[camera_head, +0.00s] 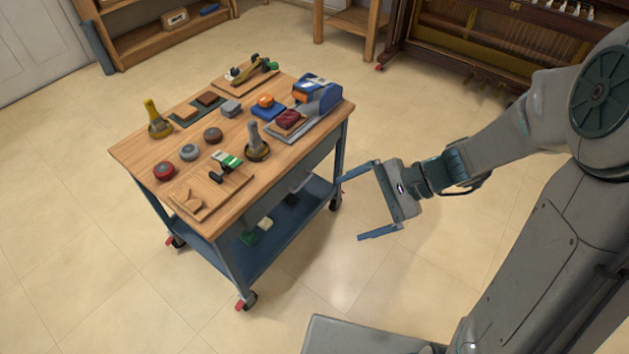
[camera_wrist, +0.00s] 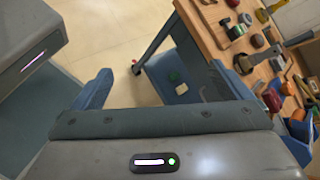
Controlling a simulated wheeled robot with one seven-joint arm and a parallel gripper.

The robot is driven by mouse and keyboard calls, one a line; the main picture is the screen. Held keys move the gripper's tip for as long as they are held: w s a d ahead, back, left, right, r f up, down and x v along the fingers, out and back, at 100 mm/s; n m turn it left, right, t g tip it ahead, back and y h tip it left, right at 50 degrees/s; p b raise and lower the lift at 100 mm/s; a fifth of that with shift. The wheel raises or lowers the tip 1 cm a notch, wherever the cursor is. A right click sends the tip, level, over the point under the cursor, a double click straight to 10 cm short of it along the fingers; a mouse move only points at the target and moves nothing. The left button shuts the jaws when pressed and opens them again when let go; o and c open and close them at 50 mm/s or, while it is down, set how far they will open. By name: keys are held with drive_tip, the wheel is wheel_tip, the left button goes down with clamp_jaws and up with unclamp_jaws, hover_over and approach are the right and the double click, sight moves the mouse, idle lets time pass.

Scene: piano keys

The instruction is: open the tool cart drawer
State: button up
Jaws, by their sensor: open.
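The tool cart (camera_head: 124,150) has a wooden top and a blue-grey frame on red-braked casters. Its drawer (camera_head: 318,156) is a grey front under the top on the side facing my arm. A pale bar handle (camera_head: 300,184) seems to show there, small and partly in shadow; I cannot tell exactly how far the drawer stands out. My gripper (camera_head: 352,206) is open and empty, to the right of the cart, its fingers pointing toward it. The wrist view shows my open gripper (camera_wrist: 162,70) with the cart top (camera_wrist: 196,14) beyond at upper right. The handle is not clear there.
The cart top carries sanding blocks, round tins, brushes and a blue machine (camera_head: 322,96). The lower shelf (camera_head: 270,250) holds small green and white items. An open piano case (camera_head: 480,40) and a wooden stand (camera_head: 340,22) are behind. The floor around the cart is clear.

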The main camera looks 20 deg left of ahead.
drive_tip(key=w+a+f+m+t+y+b, duration=0.25)
drive_tip(key=w+f+m+t+b, duration=0.4)
drive_tip(key=f, duration=0.55)
drive_tip(key=w+a+f+m+t+y+b, duration=0.1)
drive_tip(key=w+f+m+t+y+b, duration=0.25)
drive_tip(key=w+f+m+b, duration=0.65)
drive_tip(key=w+a+f+n, duration=0.2)
drive_tip(key=w+a, duration=0.1)
drive_tip(key=a, duration=1)
drive_tip(key=shift+w+b, duration=0.35)
drive_tip(key=shift+w, duration=0.05)
